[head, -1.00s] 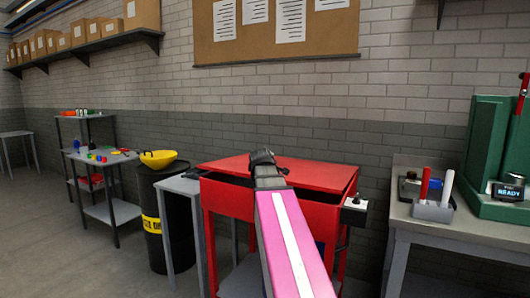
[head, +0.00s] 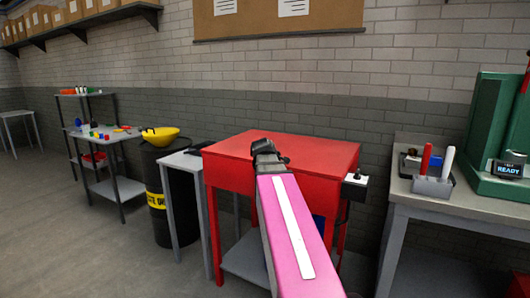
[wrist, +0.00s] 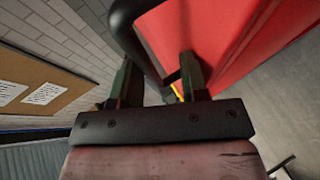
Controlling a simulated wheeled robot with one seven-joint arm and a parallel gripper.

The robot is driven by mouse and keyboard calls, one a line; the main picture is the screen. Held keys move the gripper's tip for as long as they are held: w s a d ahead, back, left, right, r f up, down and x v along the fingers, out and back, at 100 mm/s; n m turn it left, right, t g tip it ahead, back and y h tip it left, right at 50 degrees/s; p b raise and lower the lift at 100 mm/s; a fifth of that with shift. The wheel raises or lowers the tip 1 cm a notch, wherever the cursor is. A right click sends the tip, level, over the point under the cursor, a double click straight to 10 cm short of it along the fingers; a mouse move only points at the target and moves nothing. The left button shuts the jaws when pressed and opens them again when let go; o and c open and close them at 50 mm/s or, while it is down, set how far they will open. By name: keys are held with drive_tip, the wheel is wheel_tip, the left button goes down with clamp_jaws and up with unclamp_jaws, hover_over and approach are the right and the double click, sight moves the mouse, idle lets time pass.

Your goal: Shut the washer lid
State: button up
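The washer is a red box on red legs (head: 231,179). Its flat red lid (head: 315,150) lies level on the box, with no gap visible along the front or right edge. My gripper (head: 266,150) is at the lid's front edge, left of its middle, with my pink arm link in front of it. In the wrist view, the two fingers of my gripper (wrist: 157,80) stand apart. A black curved bar (wrist: 128,28), apparently the lid's handle, runs down towards the space between them beside the red surface. I cannot tell whether the fingers touch it.
A small grey table (head: 180,160) and a black bin with a yellow funnel (head: 162,137) stand left of the washer. A switch box (head: 355,186) sits on its right side. A workbench (head: 450,205) with a green press (head: 497,130) is at the right. Floor is clear at front left.

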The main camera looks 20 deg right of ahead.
drive_tip(key=shift+s+f, duration=0.15)
drive_tip(key=v, duration=0.7)
drive_tip(key=shift+a+r, duration=0.1)
drive_tip(key=shift+r, duration=0.2)
drive_tip(key=s+a+f+m+g+y, duration=0.1)
drive_tip(key=a+f+m+g, duration=0.15)
drive_tip(key=f, duration=0.55)
drive_tip(key=s+a+f+m+g+y, duration=0.1)
drive_tip(key=a+f, duration=0.2)
drive_tip(key=f, duration=0.5)
drive_tip(key=s+a+f+m+g+y, duration=0.1)
drive_tip(key=s+a+f+m+g, duration=0.15)
drive_tip(key=f, duration=0.45)
drive_tip(key=s+a+f+m+g+y, duration=0.1)
drive_tip(key=s+a+f+g, duration=0.1)
drive_tip(key=f, duration=0.4)
drive_tip(key=s+a+f+m+g, duration=0.2)
drive_tip(key=s+a+f, duration=0.2)
drive_tip(key=s+f, duration=0.1)
drive_tip(key=s+a+f+m+g+y, duration=0.1)
drive_tip(key=s+a+f+g, duration=0.1)
drive_tip(key=f, duration=0.5)
drive_tip(key=shift+s+a+f+m+y, duration=0.15)
drive_tip(key=shift+s+a+m+y, duration=0.2)
drive_tip(key=shift+s+a, duration=0.35)
drive_tip(key=shift+s+d, duration=0.1)
